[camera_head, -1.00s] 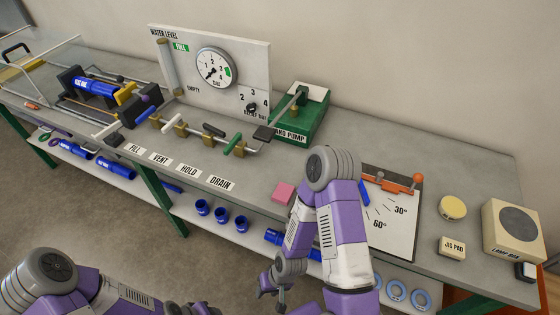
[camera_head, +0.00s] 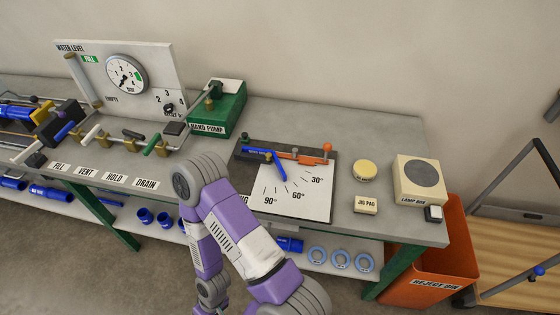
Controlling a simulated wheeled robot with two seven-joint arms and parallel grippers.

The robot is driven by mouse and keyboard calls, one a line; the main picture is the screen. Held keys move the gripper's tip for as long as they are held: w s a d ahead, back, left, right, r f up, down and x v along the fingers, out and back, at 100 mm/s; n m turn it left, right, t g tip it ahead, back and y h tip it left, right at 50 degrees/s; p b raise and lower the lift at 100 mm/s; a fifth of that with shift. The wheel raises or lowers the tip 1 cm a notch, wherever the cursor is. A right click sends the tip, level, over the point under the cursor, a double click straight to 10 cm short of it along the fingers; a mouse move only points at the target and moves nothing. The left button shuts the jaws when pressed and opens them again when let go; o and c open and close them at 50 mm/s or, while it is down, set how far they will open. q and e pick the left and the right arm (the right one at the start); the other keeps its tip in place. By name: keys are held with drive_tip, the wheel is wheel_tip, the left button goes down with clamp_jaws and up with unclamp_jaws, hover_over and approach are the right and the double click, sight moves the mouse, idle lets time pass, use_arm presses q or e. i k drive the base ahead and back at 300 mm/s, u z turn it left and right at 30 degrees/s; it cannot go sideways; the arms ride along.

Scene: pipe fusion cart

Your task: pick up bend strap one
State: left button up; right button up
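No part is labelled as bend strap one, so I cannot tell which piece it is. A blue strip (camera_head: 278,166) lies slanted on the bend board (camera_head: 322,208), which carries angle marks and an orange-handled bar. Another thin blue strip (camera_head: 109,202) lies on the lower shelf at left. My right arm rises in front of the bench and bends down at its elbow. Its wrist reaches the bottom edge, and I cannot make out its fingers. My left arm and gripper are out of view.
The hand pump (camera_head: 219,110) and gauge panel (camera_head: 150,68) stand at the back left. A yellow disc (camera_head: 365,169), the jig pad (camera_head: 366,206) and the lamp box (camera_head: 421,181) sit at right. Blue rings (camera_head: 341,260) lie below. The reject bin (camera_head: 440,250) stands beside the bench.

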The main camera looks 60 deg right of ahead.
sight(247, 149)
drive_tip(key=k, duration=0.3)
drive_tip(key=z, duration=1.05)
